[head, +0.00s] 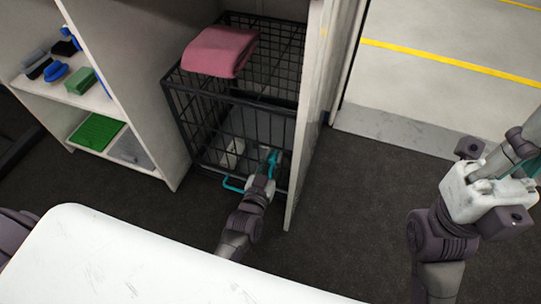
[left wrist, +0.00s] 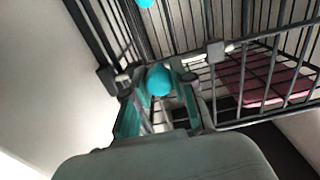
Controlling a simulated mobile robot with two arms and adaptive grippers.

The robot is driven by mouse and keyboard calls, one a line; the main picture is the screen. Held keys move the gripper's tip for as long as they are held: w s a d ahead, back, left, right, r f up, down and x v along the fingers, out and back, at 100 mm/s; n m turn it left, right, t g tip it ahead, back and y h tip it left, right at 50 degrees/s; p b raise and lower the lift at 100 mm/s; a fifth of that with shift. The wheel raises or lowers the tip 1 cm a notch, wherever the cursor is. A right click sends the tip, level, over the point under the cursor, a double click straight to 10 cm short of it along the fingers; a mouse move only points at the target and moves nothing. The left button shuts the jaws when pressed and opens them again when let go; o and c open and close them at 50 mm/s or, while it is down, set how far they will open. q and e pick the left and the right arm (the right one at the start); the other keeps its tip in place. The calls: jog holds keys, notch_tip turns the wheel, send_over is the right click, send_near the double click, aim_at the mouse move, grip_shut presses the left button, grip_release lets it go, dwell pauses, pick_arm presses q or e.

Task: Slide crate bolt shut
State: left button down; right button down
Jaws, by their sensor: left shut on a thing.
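The black wire crate (head: 232,112) stands in the bay of the white cabinet. My left gripper (head: 264,166) is at its front, low down, with its teal fingers against the bars. In the left wrist view a round teal knob (left wrist: 158,80) sits between the two fingers, and the gripper is shut on it. A metal bolt part (left wrist: 216,50) shows beside it on the crate frame. Whether the bolt is fully across cannot be seen. My right gripper (head: 515,160) is at the right edge, away from the crate, and its fingers are not clear.
A folded pink towel (head: 221,51) lies on the crate top. A pale panel (head: 308,115) stands close to the right of the crate. Shelves at left hold brushes and a green block (head: 80,81). A white surface (head: 120,262) fills the near left. Floor right of the panel is clear.

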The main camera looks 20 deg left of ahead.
pick_arm(q)
jog(key=c, duration=0.9)
grip_release()
jog(key=shift+d, duration=0.25)
jog(key=shift+c, duration=0.2)
jog(key=s, duration=1.2)
jog(key=shift+a, duration=0.25)
